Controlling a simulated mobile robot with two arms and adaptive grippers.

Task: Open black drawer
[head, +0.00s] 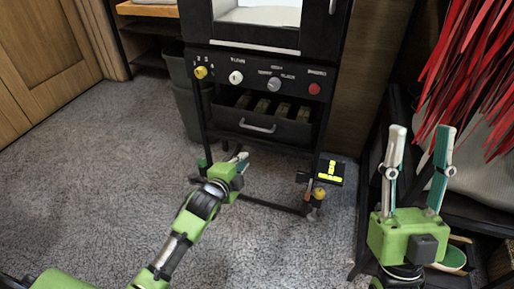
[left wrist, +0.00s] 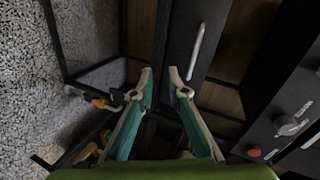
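The black drawer (head: 290,131) sits in the dark cabinet, below the knob panel, with a pale bar handle (head: 257,126) on its front. The drawer front (left wrist: 186,42) and its handle (left wrist: 196,50) also show in the left wrist view, beyond my fingertips. Brown slats show above the front; I cannot tell whether the drawer is partly out. My left gripper (head: 239,157) is below and slightly left of the handle, not touching it. In the left wrist view its fingertips (left wrist: 160,72) are apart with nothing between them. My right gripper (head: 421,130) is open and empty at the far right.
The panel (head: 254,76) above the drawer carries several knobs. A black item with yellow marks (head: 329,172) is by the cabinet's lower right. A dark bin (head: 187,105) stands left of the cabinet. Red strips (head: 462,60) hang at the right. Carpet (head: 100,170) at left is clear.

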